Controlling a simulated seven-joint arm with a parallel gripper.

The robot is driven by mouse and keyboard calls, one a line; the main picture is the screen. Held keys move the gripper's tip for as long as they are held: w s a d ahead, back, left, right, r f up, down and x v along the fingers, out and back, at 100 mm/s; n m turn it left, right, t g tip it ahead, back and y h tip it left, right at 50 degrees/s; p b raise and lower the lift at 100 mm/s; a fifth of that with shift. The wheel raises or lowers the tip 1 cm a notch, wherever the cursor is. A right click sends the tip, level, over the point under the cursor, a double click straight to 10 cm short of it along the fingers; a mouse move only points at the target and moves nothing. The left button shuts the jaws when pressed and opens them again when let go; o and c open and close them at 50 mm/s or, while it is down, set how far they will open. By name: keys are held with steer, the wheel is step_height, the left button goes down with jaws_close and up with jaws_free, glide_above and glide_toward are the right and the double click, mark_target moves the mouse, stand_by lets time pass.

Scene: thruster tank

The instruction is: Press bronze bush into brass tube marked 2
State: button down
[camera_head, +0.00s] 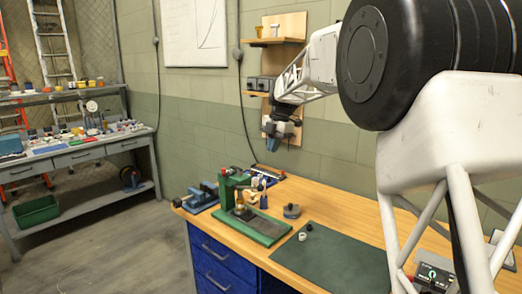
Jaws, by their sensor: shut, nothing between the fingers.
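My gripper (296,144) hangs pointing down in front of the wall panel, above the back of the workbench. It is shut and empty, well clear of the bench top. A green press (228,190) stands at the bench's left part on a green base (262,229). A small brass-coloured upright piece (240,207) is under its ram; I cannot tell whether it is a tube or part of the press. A small pale ring-like piece (302,236) lies on the dark green mat (335,258). No bronze bush or number 2 mark can be made out at this size.
A small dark piece (309,227) is near the pale one. A grey block (291,211) sits behind the mat. A blue vise (203,195) stands left of the press. Small tools (264,180) crowd behind it. The mat's middle is clear.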

steer(key=s+d+m+t+h, duration=0.15)
steer(key=s+m, duration=0.55)
steer(key=s, duration=0.7)
steer(key=s+d+m, duration=0.2)
steer(key=s+m, duration=0.5)
steer(key=s, duration=0.7)
steer(key=s+d+f+m, duration=0.1)
steer(key=s+f+m, duration=0.2)
steer(key=s, duration=0.6)
steer(key=s+d+f+m+t, duration=0.1)
steer(key=s+f+m, duration=0.3)
steer(key=s, duration=0.5)
steer(key=s+d+f+m+h, duration=0.1)
steer(key=s+f+m, duration=0.3)
steer(key=s, duration=0.5)
steer(key=shift+m, duration=1.1)
steer(key=shift+f, duration=0.1)
